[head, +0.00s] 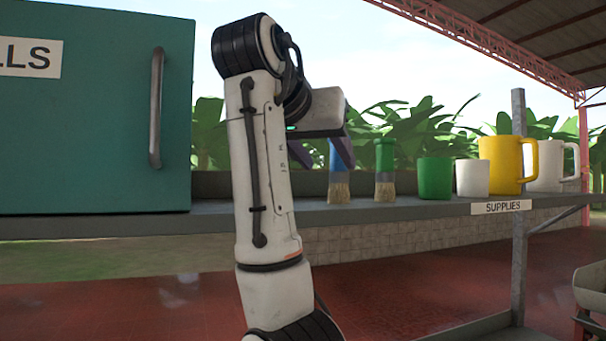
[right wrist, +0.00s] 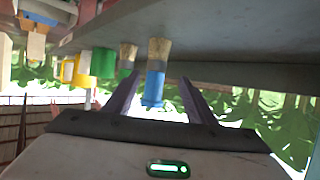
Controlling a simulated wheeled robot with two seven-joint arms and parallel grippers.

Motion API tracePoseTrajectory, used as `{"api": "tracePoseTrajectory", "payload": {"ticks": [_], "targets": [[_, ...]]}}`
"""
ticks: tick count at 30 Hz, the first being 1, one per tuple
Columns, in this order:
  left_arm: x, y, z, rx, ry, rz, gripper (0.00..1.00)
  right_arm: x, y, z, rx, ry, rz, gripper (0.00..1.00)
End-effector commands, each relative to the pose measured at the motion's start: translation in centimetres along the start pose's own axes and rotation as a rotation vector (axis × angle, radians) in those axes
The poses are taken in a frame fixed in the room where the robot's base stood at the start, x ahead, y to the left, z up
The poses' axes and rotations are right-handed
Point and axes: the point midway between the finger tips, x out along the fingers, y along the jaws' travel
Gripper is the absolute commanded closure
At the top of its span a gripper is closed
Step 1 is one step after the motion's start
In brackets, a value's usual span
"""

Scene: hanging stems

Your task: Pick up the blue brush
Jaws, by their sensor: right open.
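The blue brush (head: 337,163) stands upright on the shelf, bristles down, blue handle up. My right gripper (head: 325,154) is at its handle, with one dark finger partly covering it in the head view. In the right wrist view, which is upside down, the blue brush (right wrist: 155,84) shows between the two fingers of my right gripper (right wrist: 161,77). The fingers are open and spread, with a visible gap on each side of the handle. My left gripper is not in view.
A green brush (head: 384,160) stands just right of the blue one. Beyond it are a green cup (head: 435,178), a white cup (head: 472,178), a yellow mug (head: 505,165) and a white mug (head: 548,166). A teal cabinet (head: 90,120) stands at left on the shelf (head: 420,211).

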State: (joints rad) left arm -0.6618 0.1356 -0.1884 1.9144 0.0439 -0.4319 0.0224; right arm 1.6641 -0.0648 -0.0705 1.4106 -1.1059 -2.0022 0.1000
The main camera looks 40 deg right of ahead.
Motion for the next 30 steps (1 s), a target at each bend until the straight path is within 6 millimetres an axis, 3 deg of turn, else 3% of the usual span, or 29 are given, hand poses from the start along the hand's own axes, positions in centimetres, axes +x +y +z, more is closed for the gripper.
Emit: {"api": "tracePoseTrajectory", "payload": {"ticks": [4, 12, 24, 30], "targets": [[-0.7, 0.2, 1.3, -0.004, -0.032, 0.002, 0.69, 1.7, 0.3, -0.2, 0.003, -0.003, 0.008, 0.50], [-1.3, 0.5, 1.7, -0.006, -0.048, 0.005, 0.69, 4.8, 0.2, -0.1, 0.002, -0.002, 0.004, 0.50], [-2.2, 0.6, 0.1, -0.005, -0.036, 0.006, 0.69, 9.7, 0.5, 0.3, 0.001, -0.003, 0.004, 0.50], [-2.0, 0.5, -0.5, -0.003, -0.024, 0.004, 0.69, 10.2, 0.4, 0.4, 0.003, -0.003, 0.002, 0.50]]}}
